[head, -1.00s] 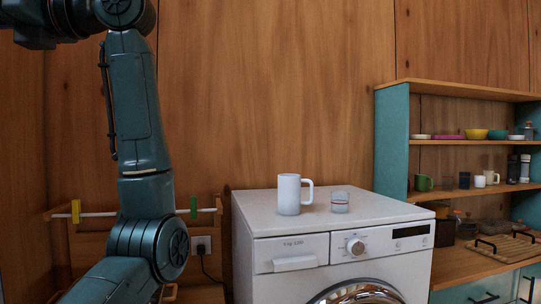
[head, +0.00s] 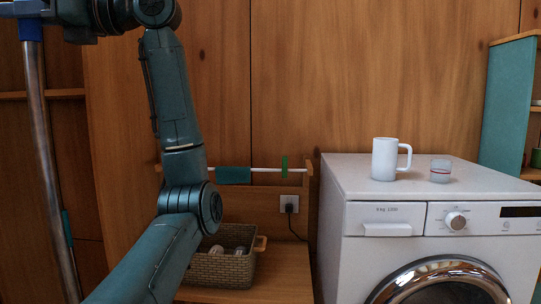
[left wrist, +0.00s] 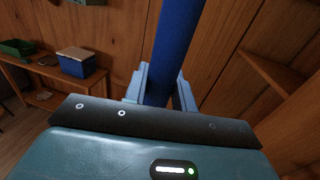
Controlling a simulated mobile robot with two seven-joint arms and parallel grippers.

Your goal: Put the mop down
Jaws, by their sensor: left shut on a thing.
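The mop shows as a long grey metal pole (head: 42,150) with a blue grip at its top, at the left of the head view. It stands nearly upright, slightly tilted. In the left wrist view its blue handle (left wrist: 178,45) runs up between the fingers. My left gripper (left wrist: 162,88) is shut on this blue handle. In the head view the gripper is at the top left corner, partly cut off by the frame. The mop's head is out of view. My right gripper is not in view.
A white washing machine (head: 430,232) stands at the right, with a white mug (head: 385,160) and a small glass (head: 441,171) on top. A wicker basket (head: 222,270) sits on a low wooden surface behind my left arm. The left wrist view shows a blue box (left wrist: 77,65) on a shelf.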

